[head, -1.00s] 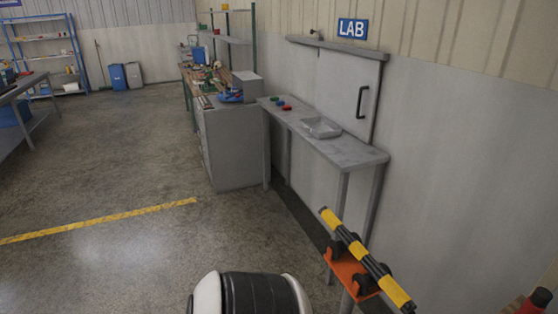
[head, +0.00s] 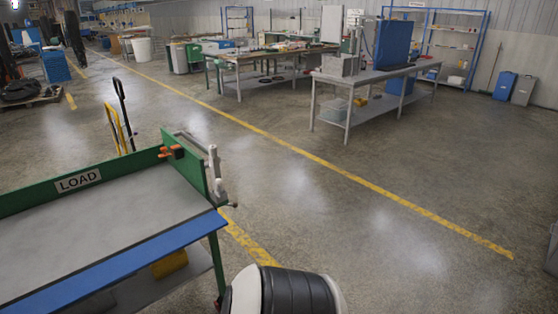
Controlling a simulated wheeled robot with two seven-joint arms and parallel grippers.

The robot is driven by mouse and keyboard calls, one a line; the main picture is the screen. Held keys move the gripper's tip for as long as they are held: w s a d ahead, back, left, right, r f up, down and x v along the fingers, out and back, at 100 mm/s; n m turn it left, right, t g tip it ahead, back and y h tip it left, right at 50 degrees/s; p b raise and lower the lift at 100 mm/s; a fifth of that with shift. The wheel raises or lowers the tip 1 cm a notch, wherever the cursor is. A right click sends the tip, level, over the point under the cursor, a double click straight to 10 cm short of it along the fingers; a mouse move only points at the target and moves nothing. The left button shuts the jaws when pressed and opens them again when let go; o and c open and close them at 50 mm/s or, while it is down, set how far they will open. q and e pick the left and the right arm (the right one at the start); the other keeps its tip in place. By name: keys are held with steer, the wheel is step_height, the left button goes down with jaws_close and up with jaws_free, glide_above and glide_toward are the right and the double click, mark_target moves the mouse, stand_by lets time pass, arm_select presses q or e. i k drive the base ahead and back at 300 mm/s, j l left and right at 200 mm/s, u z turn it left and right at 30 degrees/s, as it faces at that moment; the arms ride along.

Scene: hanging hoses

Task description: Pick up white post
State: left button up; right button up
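A pale, whitish upright post (head: 213,162) stands at the right end of a green-framed table in the head view. It is slim, with a wider lower part, and seems to be at or just outside the green end panel. Whether it is fixed there I cannot tell. Neither of my grippers is in view. Only a rounded black-and-white part of my own body shows at the bottom edge.
The table labelled LOAD (head: 78,181) has a bare grey top and a blue front edge (head: 120,265). An orange clamp-like piece (head: 172,152) sits on its green back rail. A yellow-and-black hand truck (head: 122,118) stands behind. Open floor (head: 340,235) lies to the right.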

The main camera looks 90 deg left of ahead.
mark_target(214, 163)
steer(key=u, duration=3.25)
steer(key=i+l+u, duration=0.15)
steer(key=i+l, duration=0.25)
steer(key=l, duration=0.15)
